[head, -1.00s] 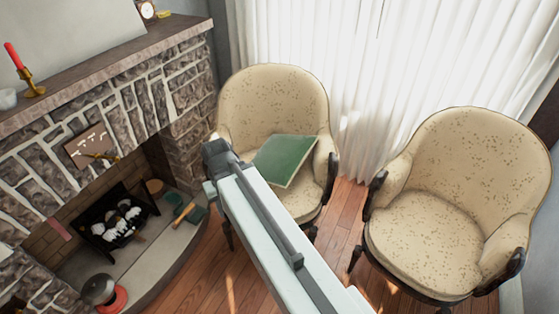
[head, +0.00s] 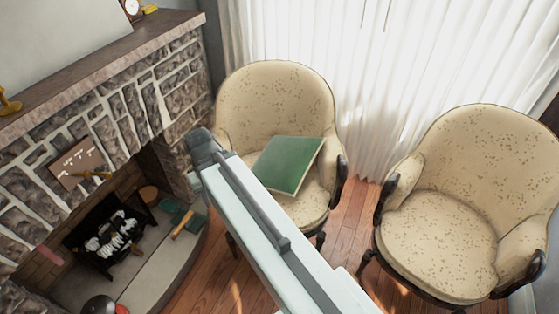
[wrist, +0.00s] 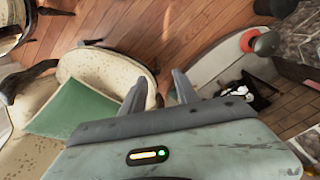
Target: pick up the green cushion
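The green cushion (head: 290,164) lies tilted on the seat of the left beige armchair (head: 277,95). In the wrist view the cushion (wrist: 72,108) is at the left, on the armchair (wrist: 110,68), partly hidden by my gripper's body. My gripper (wrist: 159,88) has its two fingers apart with nothing between them. The fingers point past the chair's edge toward the floor and hearth, to the right of the cushion. In the head view my arm crosses in front of the chair and its end is left of the cushion; the fingers are not clear there.
A second beige armchair (head: 440,225) stands at the right. A stone fireplace (head: 95,150) with a hearth (head: 165,275) is at the left. White curtains (head: 370,80) hang behind the chairs. Some wooden floor (head: 350,212) is bare between the chairs.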

